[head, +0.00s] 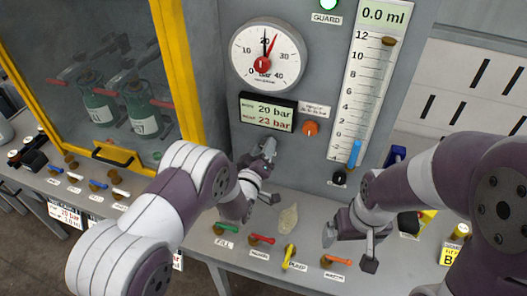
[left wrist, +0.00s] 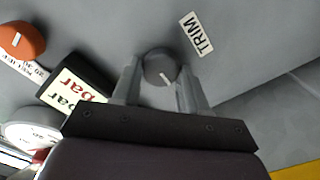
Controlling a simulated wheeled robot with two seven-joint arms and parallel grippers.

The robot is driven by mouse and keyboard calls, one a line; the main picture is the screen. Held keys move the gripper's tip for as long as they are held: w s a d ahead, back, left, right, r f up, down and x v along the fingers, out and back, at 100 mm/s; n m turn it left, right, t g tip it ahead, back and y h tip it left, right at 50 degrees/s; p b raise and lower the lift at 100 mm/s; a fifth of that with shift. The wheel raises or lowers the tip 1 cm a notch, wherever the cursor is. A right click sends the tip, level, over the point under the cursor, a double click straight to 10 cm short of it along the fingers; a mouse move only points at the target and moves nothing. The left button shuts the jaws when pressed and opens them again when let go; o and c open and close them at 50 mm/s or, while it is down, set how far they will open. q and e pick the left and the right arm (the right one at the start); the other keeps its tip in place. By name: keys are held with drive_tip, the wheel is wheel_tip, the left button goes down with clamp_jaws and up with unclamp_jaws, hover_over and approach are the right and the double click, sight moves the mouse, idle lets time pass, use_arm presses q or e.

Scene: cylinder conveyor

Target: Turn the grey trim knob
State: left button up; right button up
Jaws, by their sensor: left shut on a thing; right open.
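In the left wrist view the round grey trim knob (left wrist: 158,66) with a short white pointer line sits on the grey panel, beside a white label reading TRIM (left wrist: 196,34). My left gripper (left wrist: 160,78) has one finger on each side of the knob and is shut on it. In the head view my left gripper (head: 268,152) reaches the panel below the display; the knob is hidden there behind the hand. My right gripper (head: 349,248) is open and empty above the shelf with the levers.
The pressure gauge (head: 266,58) shows a black and a red needle. The display (head: 267,112) reads 20 bar and 23 bar. An orange knob (head: 310,128) is near the left hand. Below are coloured levers, including a red one (head: 262,239) and a yellow one (head: 288,257). A yellow-framed window stands left.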

use_arm(q)
drive_tip(key=shift+n, duration=0.3)
drive_tip(key=o, duration=1.1)
drive_tip(key=shift+c, duration=0.2)
drive_tip(key=b+v, duration=0.1)
drive_tip(key=v, duration=1.1)
drive_tip(key=shift+s+b, duration=0.35)
drive_tip(key=shift+a, duration=0.15)
